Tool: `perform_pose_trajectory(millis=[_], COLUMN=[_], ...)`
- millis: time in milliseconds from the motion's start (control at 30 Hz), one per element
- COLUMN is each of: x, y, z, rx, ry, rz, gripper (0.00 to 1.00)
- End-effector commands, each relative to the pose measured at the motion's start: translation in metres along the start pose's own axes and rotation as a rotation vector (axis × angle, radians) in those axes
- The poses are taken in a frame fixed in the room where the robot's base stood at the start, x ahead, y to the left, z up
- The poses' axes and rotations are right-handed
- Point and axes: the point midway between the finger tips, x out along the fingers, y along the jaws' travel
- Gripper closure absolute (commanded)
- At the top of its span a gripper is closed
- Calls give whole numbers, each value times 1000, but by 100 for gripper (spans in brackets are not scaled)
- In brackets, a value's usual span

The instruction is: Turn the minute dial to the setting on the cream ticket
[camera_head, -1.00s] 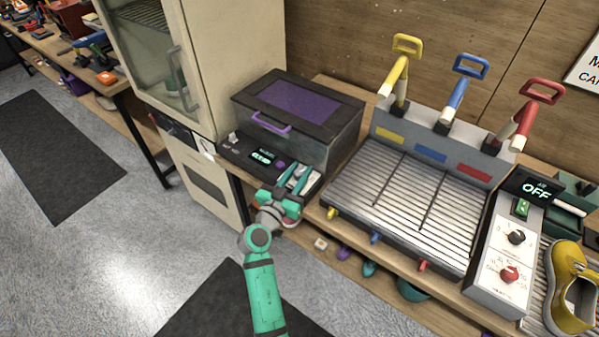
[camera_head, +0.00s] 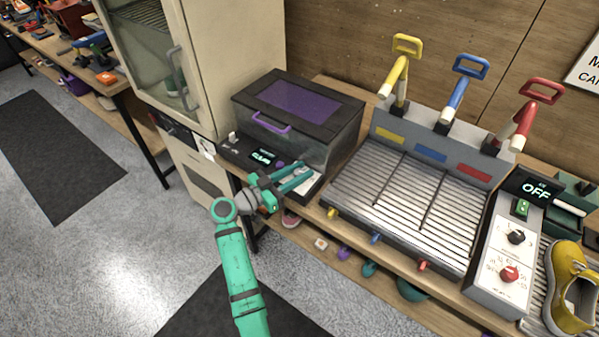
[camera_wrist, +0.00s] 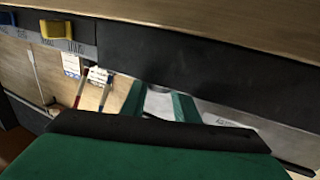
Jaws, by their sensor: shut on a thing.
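My gripper (camera_head: 309,172) is at the right end of the black control panel (camera_head: 238,152) of a purple-lidded machine, its fingers pointing right. In the wrist view its two green fingers (camera_wrist: 158,104) stand apart with a pale grey thing (camera_wrist: 158,105) between them. That thing is mostly hidden, and I cannot tell whether it is the minute dial. A red dial (camera_head: 509,273) with a ring of numbers and a black dial (camera_head: 516,237) sit on the white control box at right. A pale slip (camera_head: 207,149) hangs on the cabinet; I cannot tell whether it is the cream ticket.
The purple-lidded machine (camera_head: 330,141) stands behind my gripper. A ribbed metal tray (camera_head: 395,205) with yellow, blue and red levers lies to the right. A yellow shoe (camera_head: 567,290) is at far right. A tall cream cabinet (camera_head: 245,60) stands left. The floor at front left is clear.

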Motion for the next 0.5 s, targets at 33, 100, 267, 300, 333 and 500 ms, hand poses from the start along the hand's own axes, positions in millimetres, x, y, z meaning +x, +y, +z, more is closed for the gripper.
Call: perform_pose_trajectory(millis=[33,100,267,300,333,500], x=[0,1,1,1,1,1], y=[1,1,2,2,2,1], z=[2,2,2,2,2,2], rx=[-3,-3,-4,-4,-4,-3], ry=[-2,-2,-3,-3,-3,-2], rz=[4,5,4,4,4,3], gripper=[95,95,95,95,66,54])
